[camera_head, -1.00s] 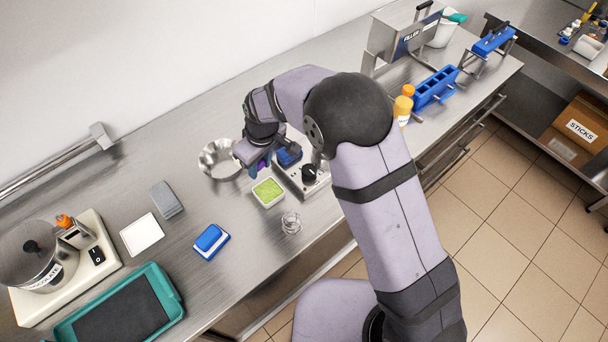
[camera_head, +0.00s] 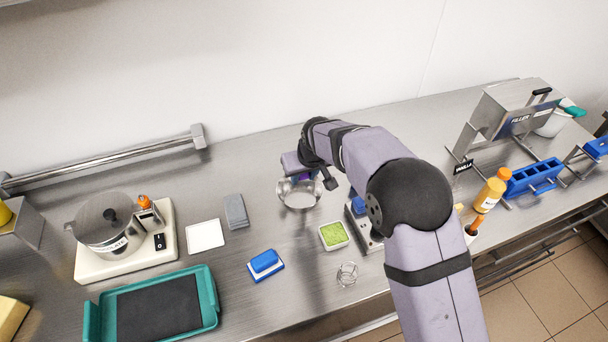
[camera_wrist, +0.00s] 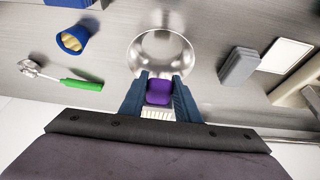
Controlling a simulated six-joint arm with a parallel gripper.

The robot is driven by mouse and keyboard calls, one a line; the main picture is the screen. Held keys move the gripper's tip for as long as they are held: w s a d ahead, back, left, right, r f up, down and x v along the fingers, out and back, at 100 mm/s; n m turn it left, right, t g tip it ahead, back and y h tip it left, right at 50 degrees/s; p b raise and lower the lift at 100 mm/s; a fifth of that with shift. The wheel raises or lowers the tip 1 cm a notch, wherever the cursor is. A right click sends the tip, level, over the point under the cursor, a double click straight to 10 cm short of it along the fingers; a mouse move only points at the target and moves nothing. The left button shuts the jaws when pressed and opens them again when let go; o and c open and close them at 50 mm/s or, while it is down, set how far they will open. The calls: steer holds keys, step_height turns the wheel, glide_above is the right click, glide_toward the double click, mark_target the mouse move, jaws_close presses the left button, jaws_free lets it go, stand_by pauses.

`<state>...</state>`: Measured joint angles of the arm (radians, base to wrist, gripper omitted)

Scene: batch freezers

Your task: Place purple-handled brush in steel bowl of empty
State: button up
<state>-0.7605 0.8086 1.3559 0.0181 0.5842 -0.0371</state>
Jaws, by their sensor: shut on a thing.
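My gripper (camera_wrist: 158,98) is shut on the purple-handled brush (camera_wrist: 158,91). In the wrist view the purple handle sits between the two blue fingers, with pale bristles showing below it. The steel bowl (camera_wrist: 163,47) lies just beyond the fingertips, and its visible inside looks empty. In the head view the steel bowl (camera_head: 298,196) stands on the counter, with my gripper (camera_head: 306,180) at its back rim. Only a little purple of the brush shows there. I cannot tell whether the brush touches the bowl.
A grey block (camera_head: 236,212) and white square (camera_head: 206,234) lie left of the bowl. A green-filled tub (camera_head: 334,235) and a control box with a blue top (camera_head: 362,207) stand to the right. A green-handled tool (camera_wrist: 80,84) and blue cup (camera_wrist: 72,40) show in the wrist view.

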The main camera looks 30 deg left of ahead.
steer(key=b, duration=0.6)
glide_above(301, 202)
steer(key=s+d, duration=0.2)
steer(key=shift+w+a+f, duration=0.1)
steer(key=shift+w+f, duration=0.05)
steer(key=shift+f, duration=2.45)
steer(key=shift+w+a+f, duration=0.1)
steer(key=shift+f, duration=2.45)
steer(key=o, duration=1.1)
steer(key=shift+r, duration=0.1)
step_height(301, 202, up, 7)
steer(key=p, duration=0.4)
